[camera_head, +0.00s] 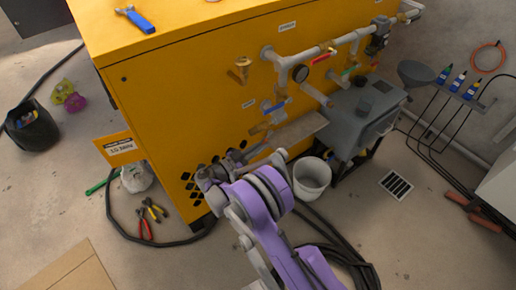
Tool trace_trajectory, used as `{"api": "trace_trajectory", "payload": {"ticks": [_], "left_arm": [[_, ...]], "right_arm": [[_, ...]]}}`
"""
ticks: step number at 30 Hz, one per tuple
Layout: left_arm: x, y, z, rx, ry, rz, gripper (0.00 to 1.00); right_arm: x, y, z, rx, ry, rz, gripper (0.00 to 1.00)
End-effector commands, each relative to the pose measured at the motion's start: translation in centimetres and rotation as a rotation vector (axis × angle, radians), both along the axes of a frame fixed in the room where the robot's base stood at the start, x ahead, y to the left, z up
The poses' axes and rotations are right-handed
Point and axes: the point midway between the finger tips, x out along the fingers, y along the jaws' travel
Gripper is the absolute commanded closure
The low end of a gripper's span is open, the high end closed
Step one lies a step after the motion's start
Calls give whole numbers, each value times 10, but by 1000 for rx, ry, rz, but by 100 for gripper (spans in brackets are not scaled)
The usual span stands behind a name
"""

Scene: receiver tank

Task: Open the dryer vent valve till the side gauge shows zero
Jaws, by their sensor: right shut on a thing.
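A dark-faced round gauge (301,73) sits on the white pipework on the yellow cabinet's side. A blue-handled valve (274,105) is below and left of it, with brass fittings (262,127) under it. I cannot tell which one is the dryer vent valve, and the gauge's needle is too small to read. My right gripper (256,148) is at the cabinet's side just below the brass fittings, shut on a small part there that its own body mostly hides. My left gripper is not in view.
Pliers (148,222), black hoses and a dark bucket (32,130) are on the floor.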

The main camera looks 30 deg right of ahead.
Motion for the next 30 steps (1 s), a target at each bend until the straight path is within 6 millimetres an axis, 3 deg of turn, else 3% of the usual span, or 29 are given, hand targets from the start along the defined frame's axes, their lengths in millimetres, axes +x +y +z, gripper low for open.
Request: {"api": "trace_trajectory", "payload": {"ticks": [15, 30], "left_arm": [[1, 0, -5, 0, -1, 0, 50], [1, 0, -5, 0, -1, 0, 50]], "right_arm": [[1, -23, -14, -438, -33, -1, 100], [2, -33, -15, -608, -48, 0, 100]]}}
